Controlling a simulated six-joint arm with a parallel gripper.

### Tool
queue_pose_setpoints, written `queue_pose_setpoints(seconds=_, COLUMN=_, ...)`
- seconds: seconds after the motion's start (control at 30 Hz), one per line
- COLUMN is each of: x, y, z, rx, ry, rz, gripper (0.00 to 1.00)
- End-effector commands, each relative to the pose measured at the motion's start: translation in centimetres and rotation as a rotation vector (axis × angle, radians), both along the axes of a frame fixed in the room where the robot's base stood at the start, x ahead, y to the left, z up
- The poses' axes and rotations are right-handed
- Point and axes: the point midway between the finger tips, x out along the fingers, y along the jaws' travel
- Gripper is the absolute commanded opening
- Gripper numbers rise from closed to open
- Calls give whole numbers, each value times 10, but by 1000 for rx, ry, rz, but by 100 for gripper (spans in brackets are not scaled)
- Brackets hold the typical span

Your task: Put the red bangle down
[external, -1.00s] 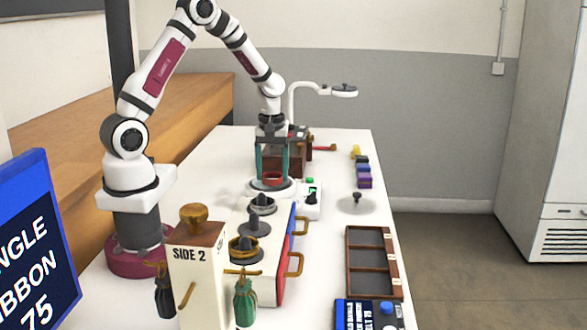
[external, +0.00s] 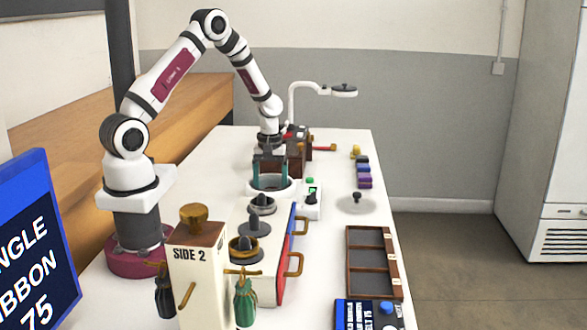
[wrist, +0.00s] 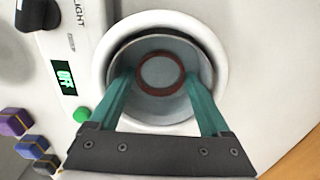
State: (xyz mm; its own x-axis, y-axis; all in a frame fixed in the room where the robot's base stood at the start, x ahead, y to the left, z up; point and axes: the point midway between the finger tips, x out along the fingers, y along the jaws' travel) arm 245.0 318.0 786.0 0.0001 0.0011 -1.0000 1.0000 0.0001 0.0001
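The red bangle (wrist: 139,84) shows in the wrist view, lying flat and level inside a round white basin with a grey inner wall. Its rim also shows in the external view (external: 252,187); the bangle is hidden there. My gripper (wrist: 160,75) points down into the basin (wrist: 102,60), its two teal fingers on opposite sides of the bangle. The tips meet the bangle's left and right edges, so it looks shut on the bangle. In the external view my gripper (external: 270,180) has its fingertips below the basin rim. Whether the bangle touches the bottom is unclear.
A white unit with a green display (wrist: 64,77) and dark knob adjoins the basin. A brown box (external: 293,160) stands just behind it. Dark ring stands (external: 262,204) are in front. A compartment tray (external: 372,262) lies at right; several small coloured blocks (external: 364,170) are behind it.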

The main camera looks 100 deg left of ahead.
Motion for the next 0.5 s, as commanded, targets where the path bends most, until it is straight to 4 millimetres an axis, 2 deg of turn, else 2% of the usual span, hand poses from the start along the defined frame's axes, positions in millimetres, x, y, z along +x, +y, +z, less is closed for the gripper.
queue_pose_setpoints(seconds=0.07, x=0, y=0, z=3, rx=1, ry=0, rz=0, gripper=85)
queue_pose_setpoints(seconds=0.17, x=1, y=1, z=20, rx=3, ry=-2, rz=-1, gripper=85)
queue_pose_setpoints(seconds=0.4, x=1, y=1, z=88, rx=4, ry=-3, rz=-1, gripper=85)
queue_pose_setpoints(seconds=0.5, x=0, y=0, z=108, rx=3, ry=-2, rz=0, gripper=85)
